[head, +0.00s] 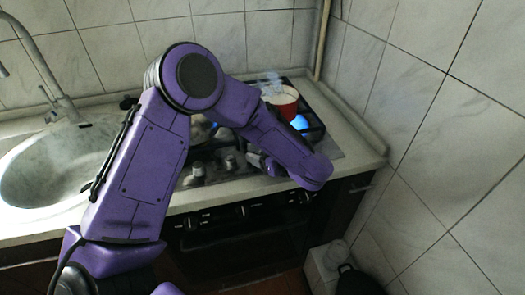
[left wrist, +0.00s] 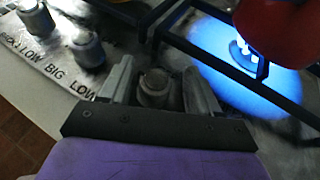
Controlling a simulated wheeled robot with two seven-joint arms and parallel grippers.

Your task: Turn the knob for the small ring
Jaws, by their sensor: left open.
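A grey metal knob (left wrist: 153,88) stands between the two fingers of my left gripper (left wrist: 155,85) in the left wrist view. The fingers are apart, one on each side of it; I cannot tell whether either touches it. Two more knobs (left wrist: 88,48) (left wrist: 72,12) stand to the left beside printed lettering that reads in part "LOW BIG LOW". In the head view my left gripper (head: 259,163) is low at the hob's front edge, partly hidden by my purple arm. A blue flame (head: 300,122) burns on the right ring; it is also bright in the left wrist view (left wrist: 245,52). My right gripper is not in view.
A red pot (head: 283,103) with pale contents and steam stands beside the flame, close to my left arm. Black grate bars (left wrist: 225,68) run near the fingers. A sink (head: 50,170) with a tap is at the left. Tiled wall (head: 440,130) bounds the right.

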